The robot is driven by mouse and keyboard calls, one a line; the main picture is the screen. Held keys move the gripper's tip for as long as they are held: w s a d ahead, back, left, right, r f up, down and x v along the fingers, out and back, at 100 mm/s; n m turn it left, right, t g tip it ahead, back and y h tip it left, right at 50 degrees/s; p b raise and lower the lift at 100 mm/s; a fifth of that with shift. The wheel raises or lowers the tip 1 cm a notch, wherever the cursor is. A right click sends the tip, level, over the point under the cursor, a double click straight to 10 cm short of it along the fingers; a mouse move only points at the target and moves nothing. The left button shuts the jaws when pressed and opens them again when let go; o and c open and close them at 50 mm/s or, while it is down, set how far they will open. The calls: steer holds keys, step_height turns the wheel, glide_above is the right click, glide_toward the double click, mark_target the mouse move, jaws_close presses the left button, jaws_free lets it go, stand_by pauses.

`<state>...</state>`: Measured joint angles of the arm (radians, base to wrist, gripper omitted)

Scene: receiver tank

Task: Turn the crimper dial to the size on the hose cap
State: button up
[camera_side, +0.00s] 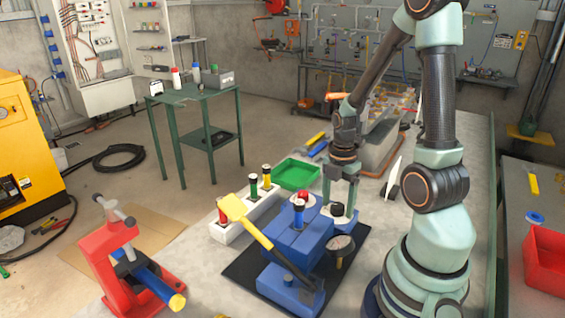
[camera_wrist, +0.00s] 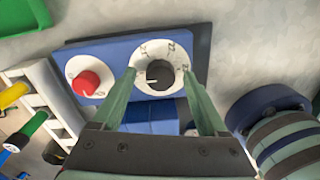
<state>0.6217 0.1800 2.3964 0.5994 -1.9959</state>
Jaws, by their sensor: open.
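The blue crimper (camera_side: 297,238) stands on a black mat. Its dial is a black knob (camera_wrist: 160,74) on a round white face (camera_wrist: 150,52) with dark marks, too small to read surely. My gripper (camera_side: 340,198) points down over the dial. In the wrist view, the fingers of my gripper (camera_wrist: 160,78) are apart, one on each side of the knob; I cannot tell whether they touch it. A blue hose (camera_side: 152,283) with a yellow end cap (camera_side: 177,302) lies in a red vise-like stand (camera_side: 112,255); no size on the cap is readable.
A red knob (camera_wrist: 87,83) on its own white disc sits beside the dial. A yellow-ended lever (camera_side: 247,222) reaches across the crimper. A white rack (camera_side: 232,228) with several coloured pieces and a green tray (camera_side: 297,174) stand behind.

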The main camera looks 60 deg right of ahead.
jaws_close()
steer(key=shift+m, duration=0.3)
steer(key=m, duration=1.1)
steer(key=shift+m, duration=0.4)
steer(key=m, duration=0.5)
steer(key=shift+s+d, duration=0.1)
steer(key=m, duration=0.6)
steer(key=shift+m, duration=0.4)
